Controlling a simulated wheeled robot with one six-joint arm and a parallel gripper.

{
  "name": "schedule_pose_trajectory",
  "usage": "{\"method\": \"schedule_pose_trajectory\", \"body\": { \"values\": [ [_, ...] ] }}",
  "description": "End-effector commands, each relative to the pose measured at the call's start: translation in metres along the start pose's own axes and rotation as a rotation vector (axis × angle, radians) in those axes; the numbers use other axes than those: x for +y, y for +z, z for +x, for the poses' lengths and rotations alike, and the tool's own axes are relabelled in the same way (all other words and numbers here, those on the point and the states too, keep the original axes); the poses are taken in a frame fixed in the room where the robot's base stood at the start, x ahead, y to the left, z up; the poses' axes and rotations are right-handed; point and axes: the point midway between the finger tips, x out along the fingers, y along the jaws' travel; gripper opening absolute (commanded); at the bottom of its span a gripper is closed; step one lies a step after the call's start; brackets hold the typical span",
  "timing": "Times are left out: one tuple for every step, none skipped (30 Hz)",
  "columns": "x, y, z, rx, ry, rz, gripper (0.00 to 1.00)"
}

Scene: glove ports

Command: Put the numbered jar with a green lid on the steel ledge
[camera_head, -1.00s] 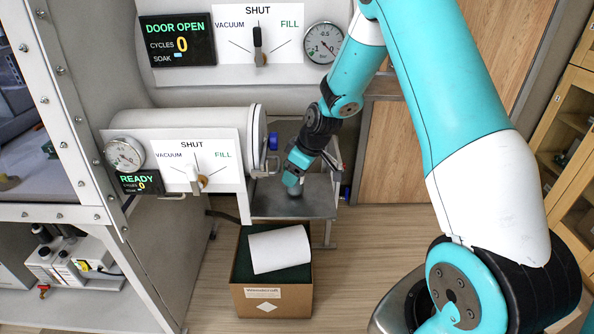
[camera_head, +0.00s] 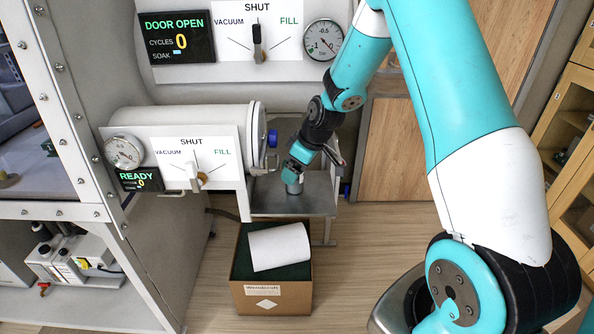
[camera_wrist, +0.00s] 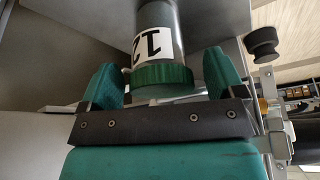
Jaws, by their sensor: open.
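The jar (camera_wrist: 163,45) has a grey body, a green lid (camera_wrist: 162,75) and a white label with black digits that look like 12, upside down in the wrist view. In the head view the jar (camera_head: 294,188) appears to stand upright on the steel ledge (camera_head: 318,203), just below my gripper (camera_head: 298,172). In the wrist view my gripper (camera_wrist: 161,75) is open, with one teal finger on each side of the lid and a gap visible at both sides. The jar's base is out of the wrist view.
The round port chamber (camera_head: 190,120) with its dial panel (camera_head: 190,160) stands close to the left of the ledge. A cardboard box (camera_head: 270,300) with a white roll (camera_head: 279,247) sits on the floor in front. A black knob (camera_wrist: 262,45) shows right of the jar.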

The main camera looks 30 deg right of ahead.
Motion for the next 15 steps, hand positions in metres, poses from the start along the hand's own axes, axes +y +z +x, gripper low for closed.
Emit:
{"method": "schedule_pose_trajectory", "body": {
  "values": [
    [0.001, 0.0, -0.01, 0.003, 0.005, 0.0, 0.88],
    [0.001, 0.0, -0.016, 0.004, 0.006, 0.0, 0.88],
    [0.001, 0.0, -0.026, 0.004, 0.006, 0.0, 0.88],
    [0.001, 0.0, -0.033, 0.005, 0.006, 0.0, 0.88],
    [0.001, 0.0, -0.04, 0.004, 0.005, 0.0, 0.88],
    [0.001, 0.001, -0.049, 0.005, 0.006, 0.0, 0.88],
    [0.001, 0.0, -0.056, 0.005, 0.006, 0.0, 0.88],
    [0.001, 0.0, -0.062, 0.005, 0.005, 0.0, 0.88],
    [0.001, 0.0, -0.07, 0.005, 0.005, 0.0, 0.88],
    [0.001, 0.001, -0.075, 0.004, 0.005, 0.0, 0.88],
    [0.001, 0.001, -0.081, 0.003, 0.004, 0.001, 0.88],
    [0.001, 0.001, -0.087, 0.003, 0.004, 0.001, 0.88],
    [0.001, 0.001, -0.091, 0.002, 0.004, 0.001, 0.88],
    [0.001, 0.001, -0.094, 0.002, 0.003, 0.001, 0.88],
    [0.001, 0.001, -0.098, 0.002, 0.003, 0.001, 0.88]
  ]
}}
